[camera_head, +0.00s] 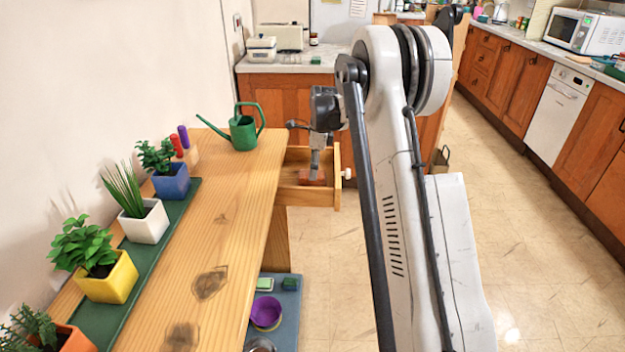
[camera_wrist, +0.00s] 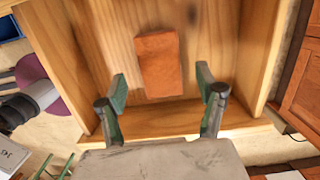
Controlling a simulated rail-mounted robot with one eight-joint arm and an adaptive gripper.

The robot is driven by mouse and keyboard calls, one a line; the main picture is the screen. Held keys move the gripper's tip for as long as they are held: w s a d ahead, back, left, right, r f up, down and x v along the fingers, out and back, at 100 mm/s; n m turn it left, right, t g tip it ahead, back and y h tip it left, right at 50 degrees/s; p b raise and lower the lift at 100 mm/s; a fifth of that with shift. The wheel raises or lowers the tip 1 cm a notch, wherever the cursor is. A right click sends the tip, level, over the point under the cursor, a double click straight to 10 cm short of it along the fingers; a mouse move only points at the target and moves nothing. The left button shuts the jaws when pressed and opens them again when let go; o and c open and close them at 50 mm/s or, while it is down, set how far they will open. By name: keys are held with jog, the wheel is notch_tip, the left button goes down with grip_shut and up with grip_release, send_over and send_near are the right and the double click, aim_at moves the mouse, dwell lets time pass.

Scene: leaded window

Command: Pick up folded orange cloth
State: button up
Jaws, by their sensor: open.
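The folded orange cloth (camera_wrist: 159,65) lies flat as a small block on the wooden floor of an open drawer (camera_wrist: 100,40). In the head view the cloth (camera_head: 303,180) shows only partly, behind my gripper (camera_head: 315,168). In the wrist view my gripper (camera_wrist: 161,80) is open, with its two green-padded fingers apart, one on each side of the cloth's lower part. There is a gap between each finger and the cloth, and nothing is held. I cannot tell exactly how high the fingertips are above the cloth.
The drawer (camera_head: 330,194) sticks out from the wooden bench (camera_head: 235,215), and its walls surround the cloth closely. A green watering can (camera_head: 243,131) stands on the bench near the drawer. Potted plants (camera_head: 108,278) line the left side. A low shelf holds a purple bowl (camera_head: 266,313).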

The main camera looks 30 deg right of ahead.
notch_tip(320, 180, down, 3)
jog(key=shift+w+a+f, duration=0.15)
jog(key=shift+f, duration=0.05)
jog(key=c, duration=1.2)
notch_tip(320, 180, up, 10)
jog(key=shift+r+p, duration=0.1)
jog(key=shift+p, duration=0.5)
jog(key=shift+c, duration=0.2)
